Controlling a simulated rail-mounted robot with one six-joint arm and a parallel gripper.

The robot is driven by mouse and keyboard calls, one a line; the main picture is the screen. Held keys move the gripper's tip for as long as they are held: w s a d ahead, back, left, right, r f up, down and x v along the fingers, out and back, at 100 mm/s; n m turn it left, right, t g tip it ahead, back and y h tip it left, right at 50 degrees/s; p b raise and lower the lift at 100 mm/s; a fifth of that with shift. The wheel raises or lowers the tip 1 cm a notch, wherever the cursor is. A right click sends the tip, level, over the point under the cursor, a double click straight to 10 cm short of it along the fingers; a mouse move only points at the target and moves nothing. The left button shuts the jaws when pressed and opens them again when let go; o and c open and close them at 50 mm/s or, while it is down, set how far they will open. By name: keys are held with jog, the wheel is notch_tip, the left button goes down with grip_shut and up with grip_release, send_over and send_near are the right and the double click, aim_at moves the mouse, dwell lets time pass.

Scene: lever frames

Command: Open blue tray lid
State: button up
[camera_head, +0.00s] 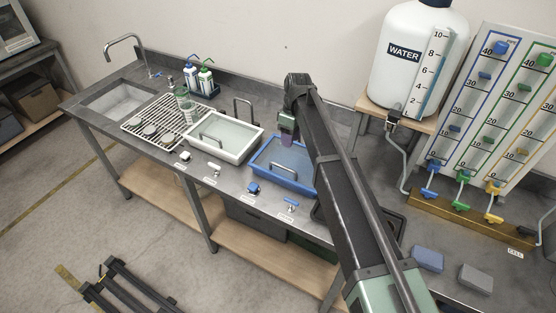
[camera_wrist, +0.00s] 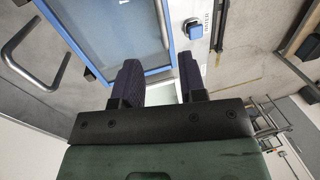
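The blue tray (camera_head: 308,190) is set in the grey bench, with a pale panel inside its blue rim and a grey bar handle (camera_head: 283,171) near its front side. The panel appears to lie flat over the tray. In the wrist view the blue rim (camera_wrist: 158,71) runs just beyond my fingers, and a thin metal bar (camera_wrist: 163,22) crosses the panel. My gripper (camera_head: 287,141) is above the back part of the tray, apart from the handle. In the wrist view my gripper (camera_wrist: 159,72) has its two dark fingers spread with nothing between them. My arm hides the tray's right side.
A white tray (camera_head: 254,143) with a similar handle stands to the left. A tall hoop (camera_head: 243,103) rises behind the trays. A drying rack (camera_head: 143,128) and bottles (camera_head: 206,82) are further left. A water tank (camera_head: 390,85) stands back right.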

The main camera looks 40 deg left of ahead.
jog(key=b, duration=1.1)
send_over(285, 164)
jog(key=s+d, duration=0.3)
jog(key=s, duration=0.1)
jog(key=f, duration=1)
jog(key=shift+w+a+f, duration=0.15)
jog(key=shift+a+f, duration=0.05)
jog(key=shift+f, duration=0.2)
jog(key=shift+r, duration=0.1)
jog(key=shift+c, duration=0.5)
grip_shut()
jog(key=shift+r, duration=0.1)
